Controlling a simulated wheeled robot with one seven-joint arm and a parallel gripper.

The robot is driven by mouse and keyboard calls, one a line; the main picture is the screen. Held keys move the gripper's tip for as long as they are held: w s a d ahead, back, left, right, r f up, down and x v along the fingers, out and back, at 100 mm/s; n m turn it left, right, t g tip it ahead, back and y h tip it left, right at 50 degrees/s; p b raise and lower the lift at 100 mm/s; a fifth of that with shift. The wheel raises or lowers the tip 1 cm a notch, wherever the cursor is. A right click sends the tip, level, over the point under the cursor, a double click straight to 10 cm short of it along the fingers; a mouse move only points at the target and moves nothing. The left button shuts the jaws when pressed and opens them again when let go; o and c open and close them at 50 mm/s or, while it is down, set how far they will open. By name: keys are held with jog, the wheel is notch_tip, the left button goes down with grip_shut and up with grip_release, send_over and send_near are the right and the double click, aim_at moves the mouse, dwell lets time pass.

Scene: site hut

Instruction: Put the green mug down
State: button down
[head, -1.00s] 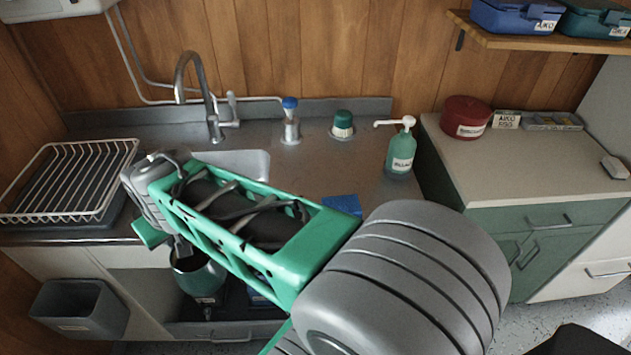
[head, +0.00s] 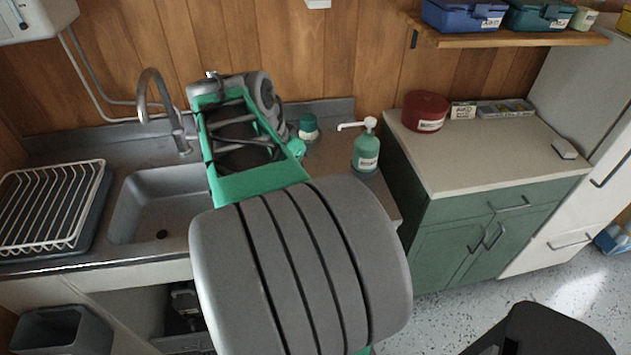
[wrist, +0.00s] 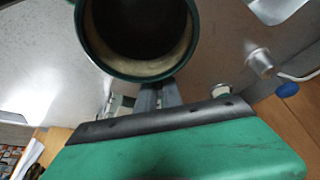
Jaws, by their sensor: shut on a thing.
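The green mug (wrist: 88,35) fills the top middle of the wrist view, with its dark open mouth and pale inner rim facing the camera. My gripper (wrist: 158,96) is shut on the mug at its near side; the exact contact is partly hidden by the mug's rim.
The sink (head: 128,208) and white dish rack (head: 40,215) are at left. A green-lidded jar (head: 308,131) and green soap bottle (head: 366,150) stand on the counter beside my arm. The cream cabinet top (head: 470,155) has free room in front of a red tin (head: 425,112).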

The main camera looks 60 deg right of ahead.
jog(key=s+d+r+m+g, duration=0.1)
jog(key=s+d+r+m, duration=0.15)
jog(key=s, duration=0.25)
jog(key=shift+m, duration=0.65)
jog(key=w+d+f+p, duration=0.1)
jog(key=w+d+f, duration=0.1)
jog(key=d+f, duration=0.1)
jog(key=w+d+f+p, duration=0.1)
jog(key=w+d+f, duration=0.2)
jog(key=d+f, duration=0.1)
jog(key=w+d+f+p, duration=0.2)
jog(key=w+d+f, duration=0.1)
jog(key=d, duration=0.1)
jog(key=shift+f, duration=0.2)
notch_tip(320, 180, down, 2)
jog(key=shift+d+f+p, duration=0.1)
jog(key=shift+f+p, duration=0.15)
jog(key=shift+p, duration=0.4)
jog(key=shift+f, duration=0.35)
jog(key=shift+f, duration=0.1)
jog(key=c, duration=1.9)
grip_release()
jog(key=shift+f, duration=0.1)
jog(key=shift+c, duration=0.2)
jog(key=o, duration=0.4)
jog(key=shift+o, duration=0.2)
